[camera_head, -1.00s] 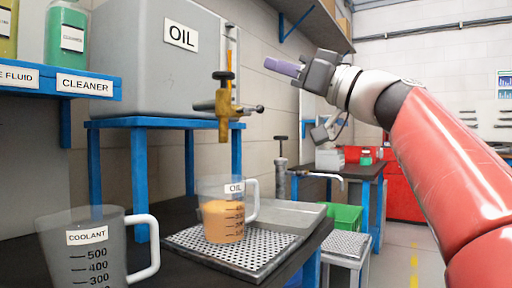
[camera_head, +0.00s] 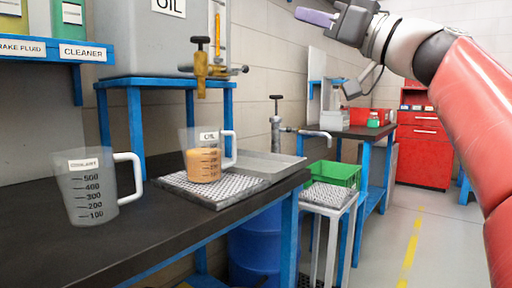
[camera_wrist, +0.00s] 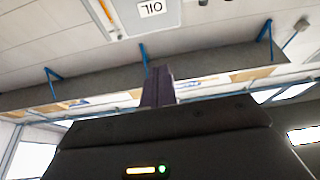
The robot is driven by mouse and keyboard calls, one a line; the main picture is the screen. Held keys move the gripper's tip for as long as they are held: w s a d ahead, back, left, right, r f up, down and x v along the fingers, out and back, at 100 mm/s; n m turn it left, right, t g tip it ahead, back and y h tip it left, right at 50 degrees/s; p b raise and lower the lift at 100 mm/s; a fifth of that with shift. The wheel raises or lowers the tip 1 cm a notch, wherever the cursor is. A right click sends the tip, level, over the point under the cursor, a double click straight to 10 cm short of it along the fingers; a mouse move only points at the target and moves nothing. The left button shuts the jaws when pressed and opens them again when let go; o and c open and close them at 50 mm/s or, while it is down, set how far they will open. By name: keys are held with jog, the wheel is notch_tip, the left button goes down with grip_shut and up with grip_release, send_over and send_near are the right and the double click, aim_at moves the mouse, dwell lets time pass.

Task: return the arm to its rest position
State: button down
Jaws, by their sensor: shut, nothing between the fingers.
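My gripper (camera_head: 316,17) is raised at the top of the head view, to the right of the oil tank (camera_head: 150,45), with its fingers pointing left. Its purple fingers are together and hold nothing. In the wrist view the closed fingers (camera_wrist: 157,86) point up toward a wall shelf and an OIL label. My red and white arm runs down the right side of the head view. Nothing touches the gripper.
An OIL jug (camera_head: 204,165) with amber liquid stands on a perforated drip tray (camera_head: 215,195) below a brass tap (camera_head: 202,75). A clear COOLANT jug (camera_head: 90,190) stands left on the dark bench (camera_head: 130,235). A green crate (camera_head: 335,174) and red cabinet (camera_head: 420,150) are farther back. Floor at right is free.

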jog(key=s+f+m+g+h+p, duration=0.3)
jog(key=f+m+h, duration=0.6)
jog(key=f, duration=1.8)
jog(key=s+d+f+g+h, duration=0.1)
jog(key=s+d+f+h, duration=0.1)
jog(key=s+f, duration=0.3)
jog(key=s+d+f+m+g+h, duration=0.1)
jog(key=s+f+h, duration=0.3)
jog(key=f, duration=0.8)
jog(key=s+d+f+m+g+h, duration=0.1)
jog(key=s+d+f+g+h, duration=0.2)
jog(key=s+f, duration=0.3)
notch_tip(320, 180, down, 4)
jog(key=shift+s+r, duration=0.2)
jog(key=shift+s, duration=0.1)
